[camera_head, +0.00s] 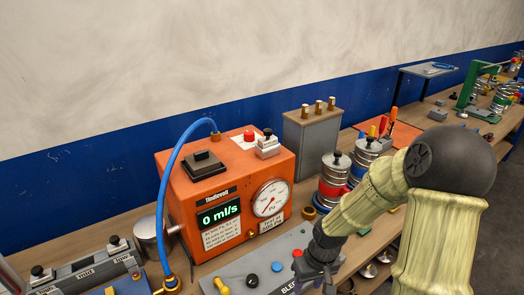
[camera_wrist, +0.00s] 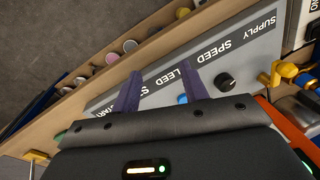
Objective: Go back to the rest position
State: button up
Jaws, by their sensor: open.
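My gripper (camera_wrist: 158,92) shows in the wrist view with its two purple fingers apart and nothing between them. It is over a grey control panel (camera_wrist: 250,50) lettered SUPPLY and SPEED, with a black knob (camera_wrist: 226,82) to the right of the fingers. A blue button (camera_wrist: 183,99) shows by the right finger. In the head view my gripper (camera_head: 318,272) is low, at the right end of the panel (camera_head: 262,268), below my bent arm. I cannot tell how far the fingertips are from the panel.
An orange box (camera_head: 230,195) with a 0 ml/s display, a gauge and a blue hose (camera_head: 165,180) stands behind the panel. Stacked tins (camera_head: 334,178) and a grey box (camera_head: 312,135) stand nearby. A yellow valve handle (camera_head: 222,285) rises at the panel's left. The bench's front edge is close.

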jog(key=s+d+r+m+t+h, duration=0.1)
jog(key=s+r, duration=0.4)
jog(key=r, duration=0.5)
jog(key=shift+s+d+m+t+h, duration=0.35)
jog(key=shift+d+m+t, duration=0.45)
jog(key=shift+d+m, duration=0.35)
jog(key=shift+a, duration=0.1)
dwell(1.0)
jog(key=shift+c, duration=0.8)
